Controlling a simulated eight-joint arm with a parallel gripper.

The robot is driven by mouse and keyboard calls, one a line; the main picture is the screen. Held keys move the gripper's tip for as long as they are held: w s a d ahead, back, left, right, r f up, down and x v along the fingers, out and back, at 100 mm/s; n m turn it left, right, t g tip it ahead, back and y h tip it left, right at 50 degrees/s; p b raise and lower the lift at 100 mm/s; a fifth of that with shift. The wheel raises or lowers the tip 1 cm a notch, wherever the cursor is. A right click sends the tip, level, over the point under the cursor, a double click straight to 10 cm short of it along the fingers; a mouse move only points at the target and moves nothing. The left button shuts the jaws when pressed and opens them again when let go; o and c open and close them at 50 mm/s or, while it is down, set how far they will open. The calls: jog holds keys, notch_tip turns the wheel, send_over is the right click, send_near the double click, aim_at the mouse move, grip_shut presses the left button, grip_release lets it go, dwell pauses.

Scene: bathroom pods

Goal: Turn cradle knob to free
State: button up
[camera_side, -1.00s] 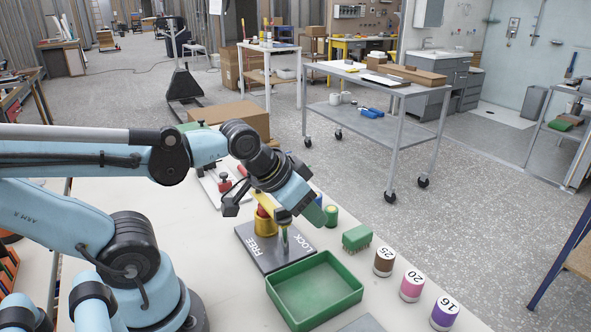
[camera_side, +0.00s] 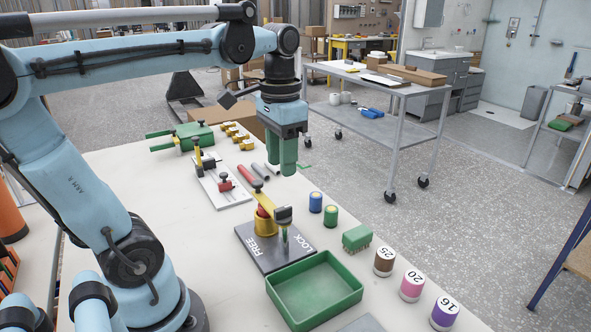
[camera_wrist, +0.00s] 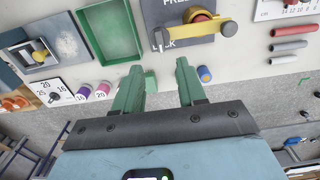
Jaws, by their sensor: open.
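The cradle knob (camera_side: 265,212) has a red hub on a round yellow base, with a yellow lever ending in a dark grip. It stands on a dark plate (camera_side: 266,258) marked FREE on the left and LOCK on the right.
A green tray (camera_side: 315,290) lies in front of the plate. Blue and green cylinders (camera_side: 331,216), a green brush-like block (camera_side: 357,238) and numbered cups (camera_side: 412,286) line the right edge. A white clamp board (camera_side: 222,190) and grey and red rods lie behind.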

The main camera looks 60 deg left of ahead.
aim_at(283, 208)
notch_tip(283, 208, down, 10)
jog(key=shift+f, duration=0.1)
dwell(0.4)
grip_shut()
